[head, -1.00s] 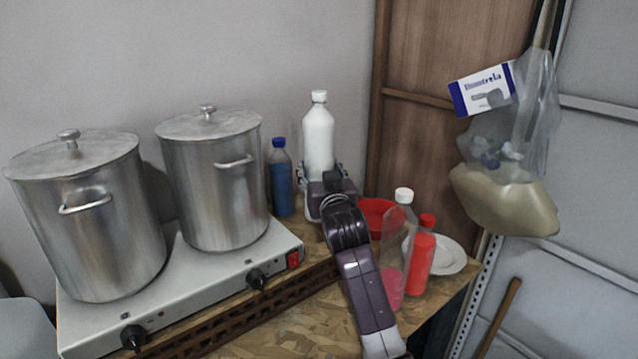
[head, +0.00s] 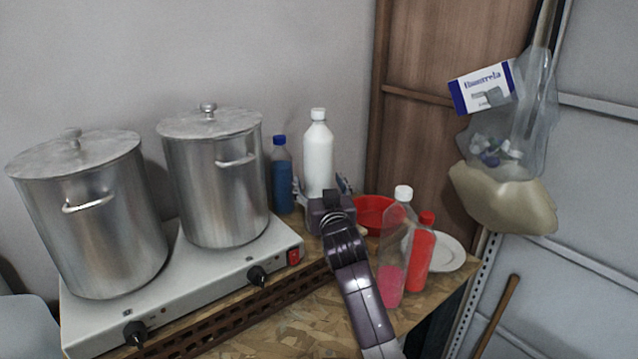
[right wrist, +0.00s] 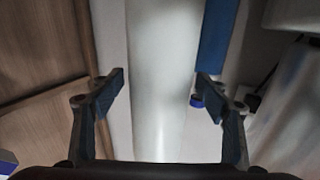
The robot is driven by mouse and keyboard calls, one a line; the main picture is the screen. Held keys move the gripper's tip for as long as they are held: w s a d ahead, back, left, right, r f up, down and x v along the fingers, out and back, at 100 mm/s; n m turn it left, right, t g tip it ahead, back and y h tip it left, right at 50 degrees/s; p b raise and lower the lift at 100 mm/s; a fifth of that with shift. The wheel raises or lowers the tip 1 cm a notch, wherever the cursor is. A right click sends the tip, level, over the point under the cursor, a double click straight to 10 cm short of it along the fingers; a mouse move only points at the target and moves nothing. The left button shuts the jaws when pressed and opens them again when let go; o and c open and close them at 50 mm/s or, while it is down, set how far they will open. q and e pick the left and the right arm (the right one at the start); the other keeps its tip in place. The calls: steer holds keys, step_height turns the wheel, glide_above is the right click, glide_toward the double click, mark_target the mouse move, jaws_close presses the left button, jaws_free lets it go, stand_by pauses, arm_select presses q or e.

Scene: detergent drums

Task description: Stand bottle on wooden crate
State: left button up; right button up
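A white bottle (head: 318,155) with a white cap stands upright at the back, right of the blue bottle. It also fills the middle of the right wrist view (right wrist: 163,85). My right gripper (head: 322,190) is at its lower part, one finger on each side. In the right wrist view the fingers (right wrist: 160,90) are spread, with a small gap to the bottle. The bottle's base and what it rests on are hidden behind the gripper. A brown slotted piece (head: 262,312) runs along the hot plate's front; I cannot tell whether it is the wooden crate. My left gripper is not in view.
Two steel pots (head: 215,185) stand on a white hot plate (head: 195,300) at left. A blue bottle (head: 282,185) is close beside the white one. A red bowl (head: 375,213), clear bottle with pink liquid (head: 392,285), red bottle (head: 419,262) and plate (head: 450,252) crowd the right.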

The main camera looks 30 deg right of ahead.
steer(key=shift+r, duration=0.1)
steer(key=shift+s, duration=0.1)
steer(key=b+v, duration=0.3)
steer(key=v, duration=0.8)
steer(key=shift+s+a, duration=0.2)
steer(key=shift+s, duration=0.15)
